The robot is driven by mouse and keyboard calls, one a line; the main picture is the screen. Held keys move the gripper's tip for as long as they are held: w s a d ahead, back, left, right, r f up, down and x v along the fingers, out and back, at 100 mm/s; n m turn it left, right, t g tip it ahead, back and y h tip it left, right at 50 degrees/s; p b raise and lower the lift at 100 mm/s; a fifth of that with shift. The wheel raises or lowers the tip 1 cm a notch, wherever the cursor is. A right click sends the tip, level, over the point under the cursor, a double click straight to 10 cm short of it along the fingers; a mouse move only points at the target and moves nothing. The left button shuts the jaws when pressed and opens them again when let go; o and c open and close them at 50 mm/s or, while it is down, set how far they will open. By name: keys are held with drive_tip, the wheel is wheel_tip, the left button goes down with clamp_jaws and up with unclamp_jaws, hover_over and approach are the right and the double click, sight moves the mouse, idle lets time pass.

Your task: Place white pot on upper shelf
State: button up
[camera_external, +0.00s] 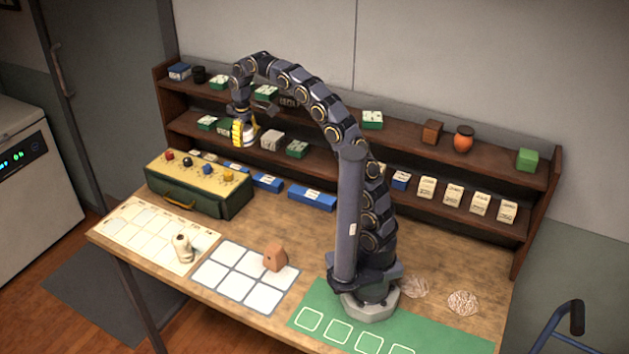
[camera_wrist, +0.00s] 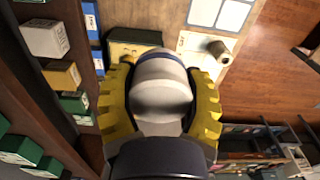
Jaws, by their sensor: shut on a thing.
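My gripper (camera_external: 244,132) is raised in front of the left part of the shelf unit, about level with the lower shelf, its yellow fingers pointing down. In the wrist view, my gripper (camera_wrist: 160,100) is shut around a rounded white pot (camera_wrist: 160,92) with a dark bluish band near its far end. The pot is mostly hidden by the fingers in the external view. The upper shelf (camera_external: 398,131) runs along the wall, with free stretches between its goods.
The upper shelf carries green-and-white boxes, a brown cube (camera_external: 432,132), an orange pot (camera_external: 463,139) and a green cube (camera_external: 527,160). The lower shelf holds several boxes. A green case (camera_external: 200,190) stands below my gripper. A cream figure-like object (camera_external: 183,248) stands on the left card sheet.

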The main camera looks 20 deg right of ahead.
drive_tip(key=s+d+f+n, duration=0.1)
drive_tip(key=s+f+n, duration=0.2)
drive_tip(key=s+f, duration=0.2)
drive_tip(key=s+d+f+n, duration=0.2)
drive_tip(key=s+f, duration=0.4)
drive_tip(key=f, duration=0.3)
drive_tip(key=s+d+f+n, duration=0.1)
drive_tip(key=s+f+n, duration=0.2)
drive_tip(key=s+f, duration=0.2)
drive_tip(key=shift+s+d+f+n, duration=0.1)
drive_tip(key=shift+s+f+n, duration=0.05)
drive_tip(key=shift+f, duration=0.3)
drive_tip(key=shift+s+d+f+n, duration=0.1)
drive_tip(key=shift+s+f+n, duration=0.05)
drive_tip(key=shift+f, duration=0.3)
drive_tip(key=w+a+f, duration=0.4)
drive_tip(key=w+a, duration=0.2)
drive_tip(key=w, duration=0.1)
hover_over(244, 245)
wheel_tip(244, 245, down, 6)
drive_tip(key=shift+d+r, duration=0.1)
drive_tip(key=shift+f, duration=1.6)
drive_tip(key=shift+f, duration=0.15)
drive_tip(key=o, duration=1.2)
drive_tip(key=shift+c, duration=0.2)
